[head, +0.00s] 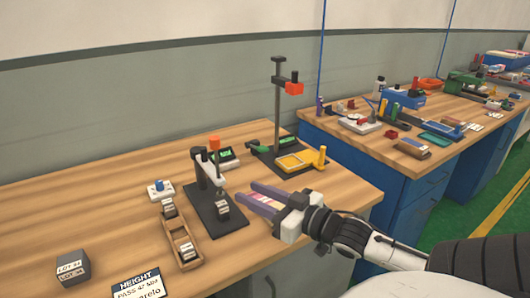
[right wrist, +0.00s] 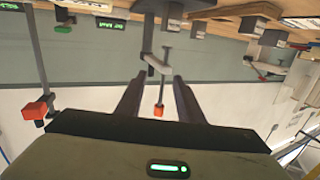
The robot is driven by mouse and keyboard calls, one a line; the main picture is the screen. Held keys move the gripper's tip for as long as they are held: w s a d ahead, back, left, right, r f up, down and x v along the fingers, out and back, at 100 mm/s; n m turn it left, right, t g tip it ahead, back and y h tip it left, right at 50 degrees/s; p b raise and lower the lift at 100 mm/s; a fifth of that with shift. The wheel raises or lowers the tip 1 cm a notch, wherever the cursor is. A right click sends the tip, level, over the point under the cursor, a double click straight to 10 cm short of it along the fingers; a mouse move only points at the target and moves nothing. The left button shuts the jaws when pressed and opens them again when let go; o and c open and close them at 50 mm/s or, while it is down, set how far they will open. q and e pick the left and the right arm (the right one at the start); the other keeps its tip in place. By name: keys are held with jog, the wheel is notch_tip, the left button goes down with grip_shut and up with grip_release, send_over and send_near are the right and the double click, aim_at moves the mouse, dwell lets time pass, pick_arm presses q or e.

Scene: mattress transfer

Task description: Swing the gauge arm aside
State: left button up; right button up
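The gauge (head: 205,180) stands on the wooden bench in the head view, with a dark post and base, a pale arm (head: 212,165) and an orange knob (head: 214,142). A small labelled block (head: 222,207) is at its base. My right gripper (head: 248,192) is to the right of the gauge, low over the bench, its fingers pointing toward it. It is open and does not touch the gauge in the head view. In the right wrist view, the pale arm (right wrist: 155,64) and orange knob (right wrist: 158,111) show beyond the parted fingers (right wrist: 155,88). My left gripper is out of view.
A taller stand with a red head (head: 294,87) rises behind my right gripper, beside a yellow tray (head: 300,160). A wooden holder (head: 181,240), a grey lot block (head: 72,268) and a height card (head: 138,283) lie at the front left. The bench's left side is mostly clear.

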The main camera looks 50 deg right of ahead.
jog(key=s, duration=0.1)
jog(key=s+p, duration=0.1)
jog(key=s, duration=0.1)
jog(key=shift+s+a+r+p, duration=0.1)
jog(key=shift+s+a+p, duration=0.2)
jog(key=shift+p, duration=0.1)
jog(key=shift+p, duration=0.5)
